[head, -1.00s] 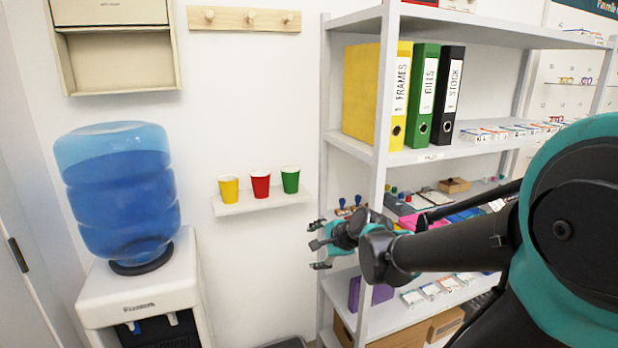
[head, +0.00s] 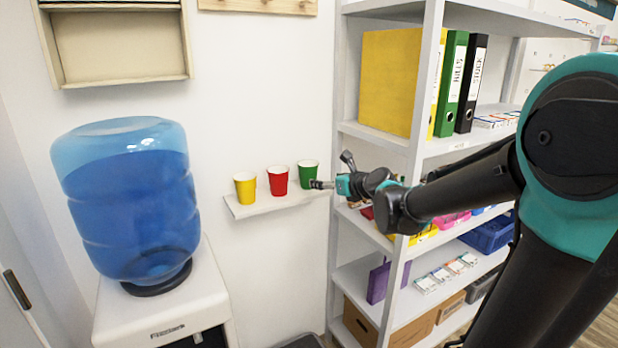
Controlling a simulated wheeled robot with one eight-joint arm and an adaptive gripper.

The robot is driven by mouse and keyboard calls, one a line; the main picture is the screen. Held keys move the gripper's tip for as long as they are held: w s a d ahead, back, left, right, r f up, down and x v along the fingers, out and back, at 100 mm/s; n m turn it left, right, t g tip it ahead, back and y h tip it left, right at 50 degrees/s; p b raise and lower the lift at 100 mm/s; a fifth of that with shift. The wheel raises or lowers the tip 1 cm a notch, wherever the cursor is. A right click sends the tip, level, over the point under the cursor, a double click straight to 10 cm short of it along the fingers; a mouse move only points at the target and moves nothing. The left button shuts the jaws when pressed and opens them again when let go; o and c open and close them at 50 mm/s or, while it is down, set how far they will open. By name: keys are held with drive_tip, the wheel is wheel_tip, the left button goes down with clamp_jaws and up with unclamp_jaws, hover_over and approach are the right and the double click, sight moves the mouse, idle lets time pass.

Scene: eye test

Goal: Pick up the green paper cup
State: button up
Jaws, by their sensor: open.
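The green paper cup (head: 308,173) stands upright at the right end of a small white wall shelf (head: 262,206). The red cup (head: 278,181) stands to its left, and the yellow cup (head: 245,189) is farther left. My gripper (head: 328,176) is open and empty, just right of the green cup, with its fingers pointing left towards it. One dark finger overlaps the cup's right edge in the picture. I cannot tell whether it touches the cup.
A water dispenser with a blue bottle (head: 135,205) stands at the left. A tall grey shelf unit (head: 424,95) with binders and boxes stands close to the right, behind my arm. A wooden cabinet (head: 118,45) hangs at upper left. The wall above the cups is clear.

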sight(308, 177)
drive_tip(key=shift+x, duration=6.4)
drive_tip(key=shift+s+a, duration=0.1)
drive_tip(key=shift+a, duration=0.05)
drive_tip(key=c, duration=0.9)
